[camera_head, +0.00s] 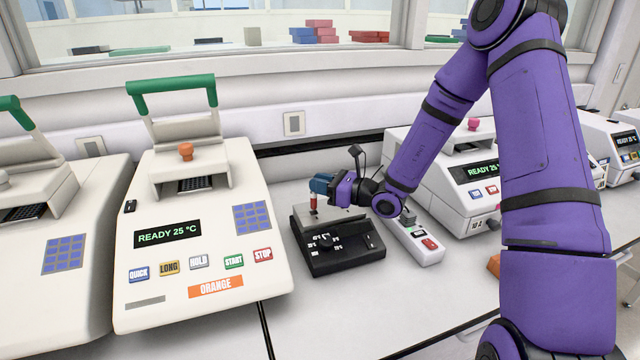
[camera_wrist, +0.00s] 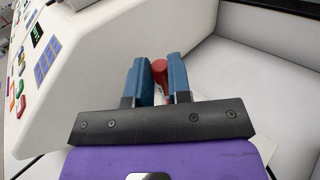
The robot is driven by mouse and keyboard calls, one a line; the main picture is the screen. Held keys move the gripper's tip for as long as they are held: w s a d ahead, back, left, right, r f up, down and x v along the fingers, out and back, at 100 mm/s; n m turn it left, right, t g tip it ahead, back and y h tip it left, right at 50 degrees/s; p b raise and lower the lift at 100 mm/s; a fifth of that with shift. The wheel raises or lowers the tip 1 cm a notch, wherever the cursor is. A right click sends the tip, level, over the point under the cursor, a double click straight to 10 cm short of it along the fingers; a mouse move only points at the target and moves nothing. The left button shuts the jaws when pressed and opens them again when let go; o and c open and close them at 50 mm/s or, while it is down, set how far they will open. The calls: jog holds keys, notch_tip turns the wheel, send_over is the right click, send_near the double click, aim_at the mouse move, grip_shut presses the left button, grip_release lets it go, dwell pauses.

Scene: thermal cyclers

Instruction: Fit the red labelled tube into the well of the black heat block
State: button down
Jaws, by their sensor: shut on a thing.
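The red labelled tube (camera_head: 313,202) is held upright in my gripper (camera_head: 322,187), above the top plate of the black heat block (camera_head: 345,258). In the wrist view the red tube (camera_wrist: 159,70) sits between the two blue fingers of my gripper (camera_wrist: 158,78), which are shut on it. The tube's lower end is at or close over the block's grey top plate (camera_head: 349,213); I cannot tell whether it touches or enters a well. The well itself is not clearly visible.
A white thermal cycler marked orange (camera_head: 205,230) stands left of the block. A white device with a red switch (camera_head: 415,240) stands close to its right, with another cycler (camera_head: 462,180) behind. Bare bench (camera_head: 330,310) lies in front.

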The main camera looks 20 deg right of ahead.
aim_at(320, 214)
jog(key=shift+f, duration=2.45)
jog(key=c, duration=1)
grip_release()
jog(key=v, duration=1)
jog(key=shift+s+d, duration=0.25)
jog(key=shift+s, duration=0.1)
